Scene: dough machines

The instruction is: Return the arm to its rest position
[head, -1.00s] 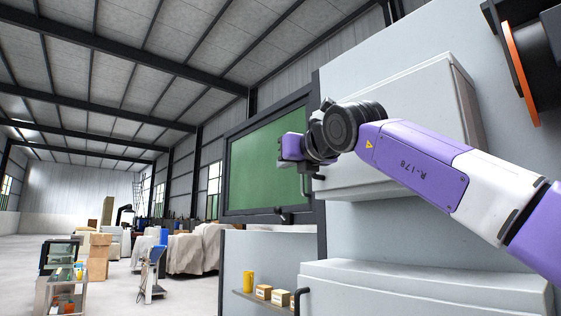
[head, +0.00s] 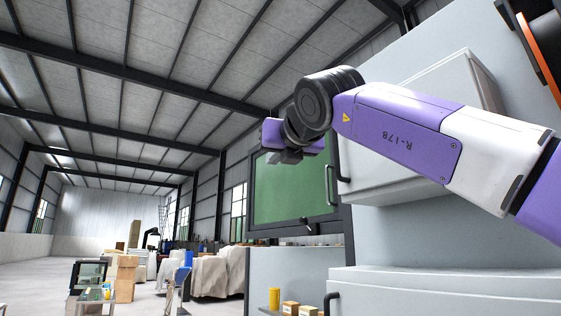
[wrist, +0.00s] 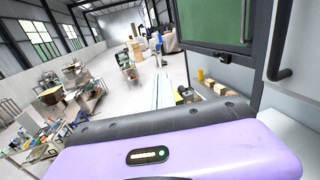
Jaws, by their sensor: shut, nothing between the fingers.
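My arm, purple and white and marked R-178, reaches in from the right in the head view. My gripper (head: 286,156) is at its far end, beyond the dark wrist joint, in front of the green window panel (head: 288,192). Its fingers are small and partly hidden by the wrist. It is shut and holds nothing that I can see. In the wrist view, my purple gripper housing fills the bottom and hides much of what lies below it.
A pale machine with a dark handle (head: 345,180) stands close beside my arm, with a lower cover (head: 440,285) beneath. A yellow cylinder (head: 274,299) and small boxes (head: 290,308) sit on a low shelf. Open floor (head: 45,260) lies to the left.

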